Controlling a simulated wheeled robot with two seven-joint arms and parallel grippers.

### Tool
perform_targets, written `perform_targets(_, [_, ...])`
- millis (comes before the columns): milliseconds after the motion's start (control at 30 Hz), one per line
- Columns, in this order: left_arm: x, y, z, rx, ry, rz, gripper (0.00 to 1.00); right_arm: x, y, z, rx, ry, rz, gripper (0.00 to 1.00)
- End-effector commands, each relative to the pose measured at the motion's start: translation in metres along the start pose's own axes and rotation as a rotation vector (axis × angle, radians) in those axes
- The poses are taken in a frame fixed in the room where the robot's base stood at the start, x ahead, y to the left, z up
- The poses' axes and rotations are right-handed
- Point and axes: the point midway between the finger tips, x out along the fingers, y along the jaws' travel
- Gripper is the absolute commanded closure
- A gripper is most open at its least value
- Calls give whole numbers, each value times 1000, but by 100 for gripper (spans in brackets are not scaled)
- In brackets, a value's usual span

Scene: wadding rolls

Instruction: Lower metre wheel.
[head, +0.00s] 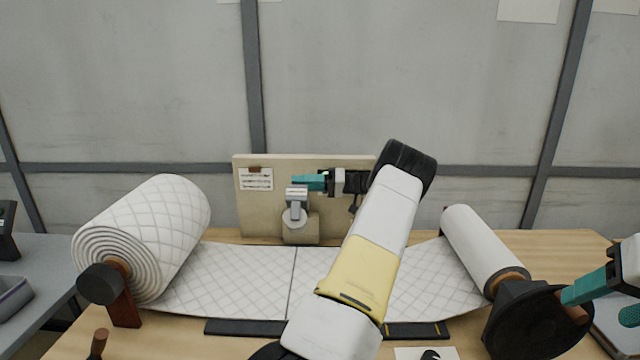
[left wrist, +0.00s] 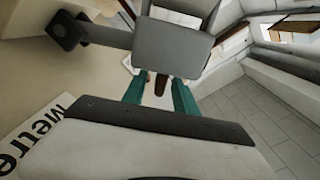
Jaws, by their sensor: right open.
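The metre wheel (head: 295,219) is a pale wheel under a grey arm and head (head: 296,195), on a stand before an upright board (head: 262,215). The grey head also shows large in the left wrist view (left wrist: 172,48). My left gripper (head: 308,182) is just above and beside this head. Its teal fingers (left wrist: 160,95) are apart in the left wrist view, their tips partly hidden by the head, so contact is unclear. My right gripper (head: 575,292) is open, beside the wooden core end (head: 577,314) at the right roll's black disc (head: 530,325).
A quilted wadding roll (head: 165,225) lies at left, its sheet (head: 240,275) running across the wooden table to a thinner white roll (head: 480,245) at right. Dark strips (head: 245,327) lie along the sheet's front. A grey side table (head: 45,255) stands at left.

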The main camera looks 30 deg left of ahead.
Motion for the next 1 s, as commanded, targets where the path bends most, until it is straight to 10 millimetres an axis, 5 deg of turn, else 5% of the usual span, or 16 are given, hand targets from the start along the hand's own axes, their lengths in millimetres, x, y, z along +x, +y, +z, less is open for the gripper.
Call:
perform_targets(233, [34,0,0,1,-2,1,65,0,0,0,0,0,0,43])
perform_targets(600, [40,0,0,0,-1,2,65,0,0,0,0,0,0,43])
perform_targets(800, [40,0,0,0,-1,2,100,0,0,0,0,0,0,43])
perform_targets(1000, [40,0,0,0,-1,2,100,0,0,0,0,0,0,43])
